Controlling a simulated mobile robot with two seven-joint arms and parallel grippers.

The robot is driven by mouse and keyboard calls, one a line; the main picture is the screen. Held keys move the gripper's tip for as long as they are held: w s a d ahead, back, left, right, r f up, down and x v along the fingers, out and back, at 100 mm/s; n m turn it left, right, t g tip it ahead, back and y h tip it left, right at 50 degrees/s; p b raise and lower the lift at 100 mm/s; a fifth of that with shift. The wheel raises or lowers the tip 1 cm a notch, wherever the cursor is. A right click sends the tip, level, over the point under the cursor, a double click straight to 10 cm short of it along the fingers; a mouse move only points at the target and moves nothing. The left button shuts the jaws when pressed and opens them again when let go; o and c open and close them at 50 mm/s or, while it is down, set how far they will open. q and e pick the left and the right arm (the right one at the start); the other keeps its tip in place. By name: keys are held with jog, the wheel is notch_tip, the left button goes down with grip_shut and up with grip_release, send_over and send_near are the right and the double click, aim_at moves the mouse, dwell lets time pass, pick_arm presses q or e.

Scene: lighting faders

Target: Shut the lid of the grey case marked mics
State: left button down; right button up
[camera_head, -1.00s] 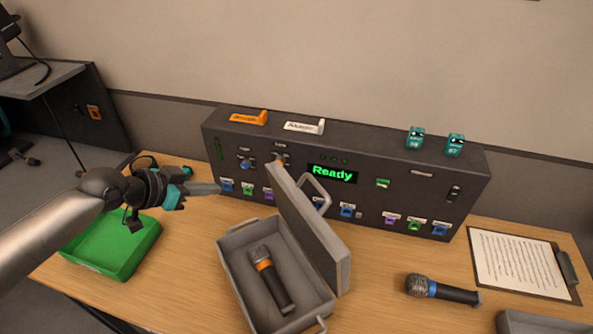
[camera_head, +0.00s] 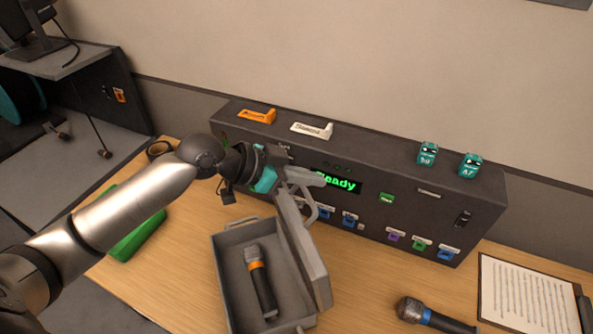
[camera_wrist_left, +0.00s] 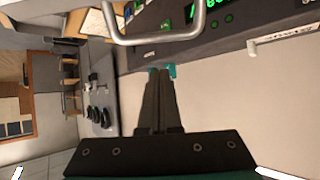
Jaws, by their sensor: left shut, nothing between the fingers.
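The grey case (camera_head: 222,285) stands open on the table, with a microphone with an orange band (camera_head: 260,280) lying inside. Its lid (camera_head: 308,255) stands raised on the right side of the case, with a handle on its outer side. No mics marking is readable. My left gripper (camera_head: 314,179) is shut and empty above the far end of the lid, in front of the console. It hides part of the lid and its handle; I cannot tell whether it touches them. In the left wrist view its closed fingers (camera_wrist_left: 160,75) lie close to a metal handle (camera_wrist_left: 155,38). My right gripper is out of view.
The dark console (camera_head: 470,205) with a green Ready display stands behind the case. A blue-banded microphone (camera_head: 430,315) and a clipboard (camera_head: 525,300) lie to the right. A green tray (camera_head: 140,238) is at left, partly behind my arm. Wood between case and blue-banded microphone is clear.

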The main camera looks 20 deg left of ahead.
aim_at(307, 196)
pick_arm(q)
notch_tip(307, 196, down, 3)
jog(key=shift+s+r+p, duration=0.1)
jog(key=shift+p, duration=0.45)
jog(key=shift+s+a, duration=0.15)
jog(key=shift+a, duration=0.15)
jog(key=shift+f, duration=0.2)
